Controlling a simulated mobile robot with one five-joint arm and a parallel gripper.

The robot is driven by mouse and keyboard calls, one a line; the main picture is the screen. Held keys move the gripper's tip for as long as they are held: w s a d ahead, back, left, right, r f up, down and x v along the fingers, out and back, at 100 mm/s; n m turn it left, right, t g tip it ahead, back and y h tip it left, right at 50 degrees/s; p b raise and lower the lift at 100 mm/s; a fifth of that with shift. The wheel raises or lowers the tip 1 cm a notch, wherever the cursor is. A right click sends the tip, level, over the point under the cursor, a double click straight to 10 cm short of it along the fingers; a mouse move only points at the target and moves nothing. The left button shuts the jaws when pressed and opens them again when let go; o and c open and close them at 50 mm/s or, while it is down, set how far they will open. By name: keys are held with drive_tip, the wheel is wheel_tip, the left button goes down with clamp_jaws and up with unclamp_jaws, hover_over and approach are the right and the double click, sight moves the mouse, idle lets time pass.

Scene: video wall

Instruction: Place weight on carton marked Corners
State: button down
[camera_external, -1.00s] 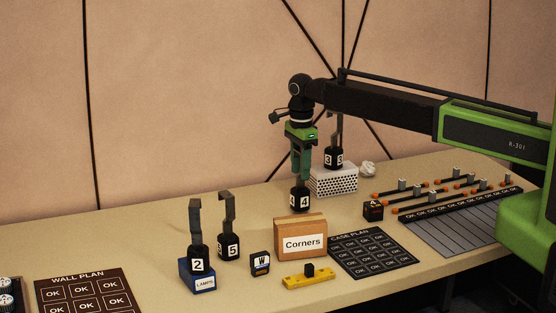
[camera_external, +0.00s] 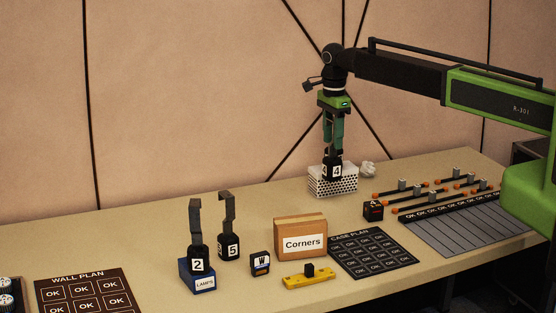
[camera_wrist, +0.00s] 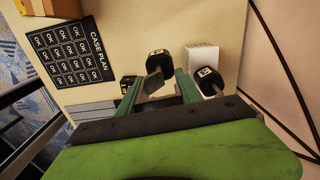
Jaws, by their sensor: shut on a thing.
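The brown carton marked Corners (camera_external: 300,242) stands on the table; its top looks bare. A brown corner in the wrist view (camera_wrist: 50,8) looks like the same carton. My gripper (camera_external: 333,147) is shut on the hook of black weight 4 (camera_external: 335,170). The weight hangs upright in front of the white perforated box (camera_external: 345,188), behind and right of the carton. The wrist view shows weight 4 (camera_wrist: 160,62) between my fingers (camera_wrist: 158,88). Weight 3 (camera_wrist: 206,79) is beside it at the white box, and is hidden behind weight 4 in the external view.
Weight 2 (camera_external: 197,262) stands on the blue Lamps box (camera_external: 197,280); weight 5 (camera_external: 229,248) is beside it. A W block (camera_external: 260,264), yellow tool (camera_external: 308,278), Case Plan board (camera_external: 372,252) and small dark block (camera_external: 373,210) lie near the carton.

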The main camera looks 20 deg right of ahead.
drive_tip(key=shift+d+r, duration=0.3)
drive_tip(key=shift+d, duration=0.2)
drive_tip(key=shift+d+r, duration=0.25)
drive_tip(key=shift+d, duration=0.2)
